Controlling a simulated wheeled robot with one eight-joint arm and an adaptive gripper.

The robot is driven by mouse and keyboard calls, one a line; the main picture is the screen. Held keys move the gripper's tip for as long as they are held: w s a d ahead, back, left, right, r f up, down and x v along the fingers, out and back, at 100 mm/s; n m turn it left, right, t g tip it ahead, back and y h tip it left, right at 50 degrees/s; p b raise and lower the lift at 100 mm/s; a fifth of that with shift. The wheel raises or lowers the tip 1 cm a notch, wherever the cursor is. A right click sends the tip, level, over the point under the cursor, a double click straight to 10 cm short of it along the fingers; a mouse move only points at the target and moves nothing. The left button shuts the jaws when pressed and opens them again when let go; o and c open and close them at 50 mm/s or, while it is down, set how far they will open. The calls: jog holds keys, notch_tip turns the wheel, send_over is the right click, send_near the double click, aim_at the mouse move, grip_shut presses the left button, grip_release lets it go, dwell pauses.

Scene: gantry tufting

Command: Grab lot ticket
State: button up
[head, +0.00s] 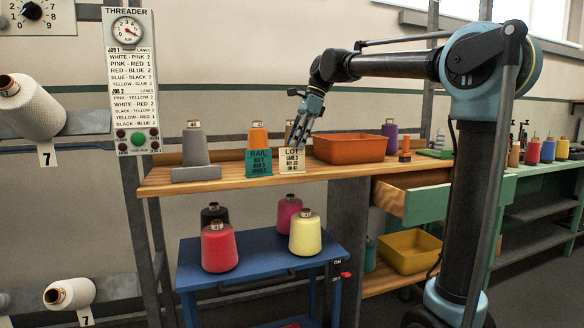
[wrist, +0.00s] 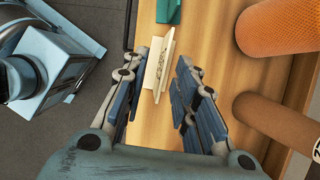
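The lot ticket (head: 292,160) is a small cream tented card with dark print, standing at the front edge of the wooden bench top. My gripper (head: 299,128) is just above it, pointing down, in the head view. In the wrist view the ticket (wrist: 158,72) shows edge-on between the two spread fingers of my gripper (wrist: 163,62). Gaps show on both sides, so the fingers appear not to press on it. Their exact height against the card is hard to tell.
The teal rail ticket (head: 258,162) stands just left of the lot ticket. An orange cone (head: 257,136) and a brown cone (wrist: 275,125) stand close by. An orange bin (head: 350,149) is to the right. A blue cart (head: 262,258) with yarn cones is below.

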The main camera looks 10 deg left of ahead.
send_over(292, 172)
jog(key=shift+w+f, duration=0.1)
jog(key=shift+f, duration=1.95)
grip_shut()
